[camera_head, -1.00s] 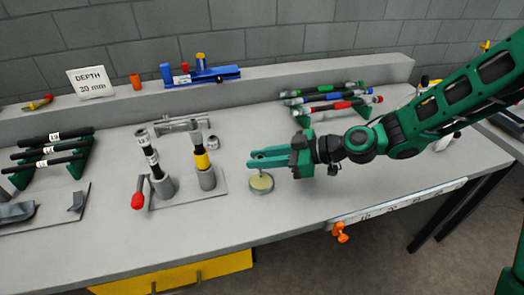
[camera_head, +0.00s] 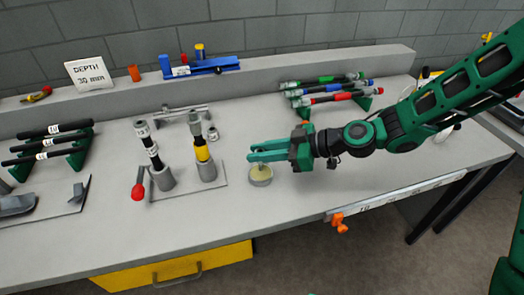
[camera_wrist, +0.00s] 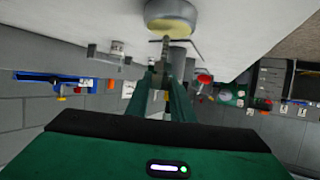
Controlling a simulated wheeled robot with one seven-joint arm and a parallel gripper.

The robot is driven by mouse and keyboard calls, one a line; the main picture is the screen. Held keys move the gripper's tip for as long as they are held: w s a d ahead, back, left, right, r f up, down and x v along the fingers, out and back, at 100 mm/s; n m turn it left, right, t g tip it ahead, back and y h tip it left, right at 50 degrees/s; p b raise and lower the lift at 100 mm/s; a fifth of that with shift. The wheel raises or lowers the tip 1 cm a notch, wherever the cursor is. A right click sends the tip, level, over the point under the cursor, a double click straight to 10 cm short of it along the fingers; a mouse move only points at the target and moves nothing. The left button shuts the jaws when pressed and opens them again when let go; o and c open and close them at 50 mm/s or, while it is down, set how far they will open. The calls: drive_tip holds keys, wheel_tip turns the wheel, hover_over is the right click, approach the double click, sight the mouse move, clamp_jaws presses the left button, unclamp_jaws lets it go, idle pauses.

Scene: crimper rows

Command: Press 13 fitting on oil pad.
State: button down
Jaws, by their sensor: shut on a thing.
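The oil pad (camera_head: 261,181), a round grey dish with a pale yellow top, stands on the bench right of the crimper plate. It is at the top of the wrist view (camera_wrist: 178,10). My gripper (camera_head: 250,153) is level above the pad, its fingers pointing left. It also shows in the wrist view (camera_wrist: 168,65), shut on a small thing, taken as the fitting. That thing is mostly hidden between the fingers, and no number on it can be read. I cannot tell whether it touches the pad.
Two upright posts, one with a yellow band (camera_head: 202,154), stand on a grey plate left of my gripper. A red-knobbed lever (camera_head: 138,193) is beside them. Hoses with coloured bands (camera_head: 330,97) lie on a green rack behind. A sign (camera_head: 88,73) stands on the back ledge.

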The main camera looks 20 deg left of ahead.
drive_tip(key=shift+f, duration=0.5)
idle(1.3)
drive_tip(key=shift+r, duration=3.55)
